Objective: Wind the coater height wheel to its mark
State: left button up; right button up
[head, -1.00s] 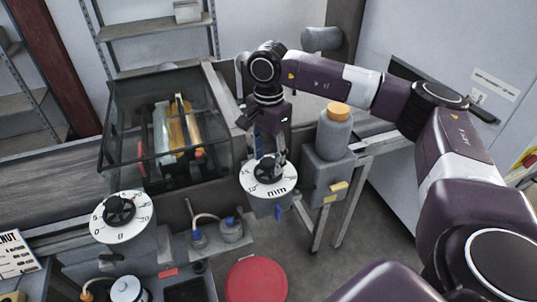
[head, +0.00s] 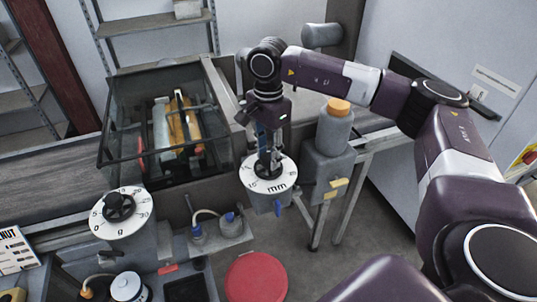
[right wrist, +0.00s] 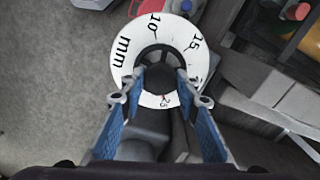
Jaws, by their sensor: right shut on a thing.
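The coater height wheel is a white dial (head: 287,179) marked mm, with a dark hub, on a grey housing in the middle of the head view. My right gripper (head: 268,165) reaches straight down onto it and is shut on its hub. In the right wrist view the dial (right wrist: 125,56) shows 10, 15 and mm, and a small red mark lies near its lower edge. The fingers of my right gripper (right wrist: 162,78) sit either side of the dark hub (right wrist: 158,56) and hide part of it. My left gripper is not in view.
A second white dial (head: 137,214) with a black knob stands at left. A glass-covered roller unit (head: 120,100) is behind it. A grey bottle with an orange cap (head: 339,106) stands right of the wheel. A red round lid (head: 256,277) is in front.

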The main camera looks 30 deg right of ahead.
aim_at(268, 157)
jog(key=m+b, duration=0.2)
jog(key=shift+f+m, duration=0.15)
jog(key=shift+m, duration=0.25)
jog(key=m+b, duration=0.1)
jog(key=m, duration=0.1)
jog(key=shift+m, duration=0.4)
jog(key=m+b, duration=0.1)
jog(key=m, duration=0.2)
jog(key=shift+r+m+b, duration=0.2)
jog(key=shift+m+b, duration=0.35)
jog(key=shift+m, duration=0.75)
jog(key=o, duration=1.1)
jog(key=shift+o, duration=0.2)
jog(key=shift+r, duration=0.15)
notch_tip(268, 157, up, 12)
